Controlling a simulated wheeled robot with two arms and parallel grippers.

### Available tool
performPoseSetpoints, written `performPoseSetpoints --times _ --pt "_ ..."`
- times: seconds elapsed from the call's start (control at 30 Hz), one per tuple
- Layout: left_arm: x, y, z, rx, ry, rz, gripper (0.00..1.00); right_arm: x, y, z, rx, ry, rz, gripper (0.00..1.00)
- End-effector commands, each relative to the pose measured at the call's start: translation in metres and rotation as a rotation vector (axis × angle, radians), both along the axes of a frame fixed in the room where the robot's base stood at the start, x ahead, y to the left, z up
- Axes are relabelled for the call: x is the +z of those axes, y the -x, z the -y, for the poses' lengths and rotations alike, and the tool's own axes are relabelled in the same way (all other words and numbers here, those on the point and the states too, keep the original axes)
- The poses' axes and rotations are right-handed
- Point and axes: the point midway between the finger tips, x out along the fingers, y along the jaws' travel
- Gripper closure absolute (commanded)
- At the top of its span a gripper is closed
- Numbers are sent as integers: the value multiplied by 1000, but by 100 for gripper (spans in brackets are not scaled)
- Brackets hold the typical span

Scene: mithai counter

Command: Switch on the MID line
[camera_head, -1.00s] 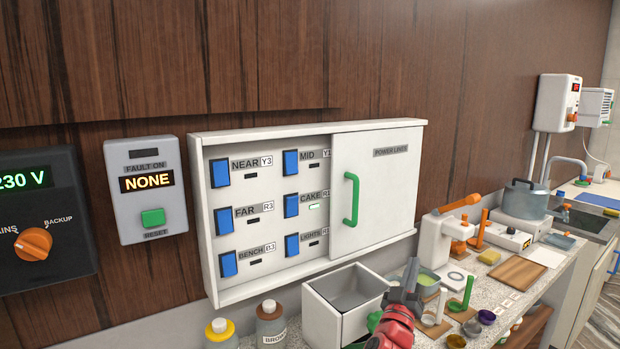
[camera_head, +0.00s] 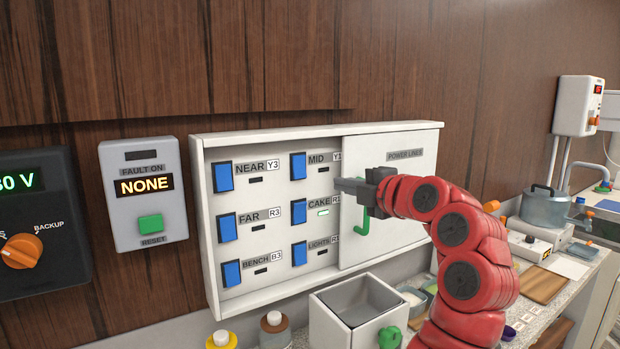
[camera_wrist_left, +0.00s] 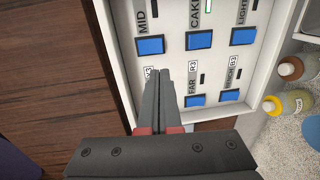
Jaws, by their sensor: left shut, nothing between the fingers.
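The MID switch (camera_head: 298,166) is a blue rocker at the top of the panel's second column, with a dark lamp under its label. It also shows in the left wrist view (camera_wrist_left: 150,45). My left gripper (camera_head: 342,186) is shut and empty, in front of the panel, right of and slightly below the MID switch in the head view. In the left wrist view the shut fingers (camera_wrist_left: 172,74) point at the panel and cover the NEAR switch; contact cannot be told. My right gripper is not in view.
The CAKE switch (camera_head: 299,208) has a lit green lamp. The sliding door (camera_head: 400,225) covers the panel's right part; my arm partly hides its green handle (camera_head: 363,222). A fault box (camera_head: 145,215) reads NONE. Below stand an open white bin (camera_head: 345,325) and bottles (camera_head: 274,330).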

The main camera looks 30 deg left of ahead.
Motion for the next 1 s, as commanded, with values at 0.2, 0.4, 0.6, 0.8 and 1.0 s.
performPoseSetpoints --times 0.2,0.4,0.6,0.8,1.0 --pt "0 -1 -1 0 -2 -2 100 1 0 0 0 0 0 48" --pt "1 -11 -21 3 -3 -2 100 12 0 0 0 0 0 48" --pt "-2 -33 -57 2 -6 -4 100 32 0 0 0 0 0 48" --pt "-8 -53 -92 2 -3 -5 100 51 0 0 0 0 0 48" --pt "-12 -66 -113 0 -4 -1 100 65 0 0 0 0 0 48"
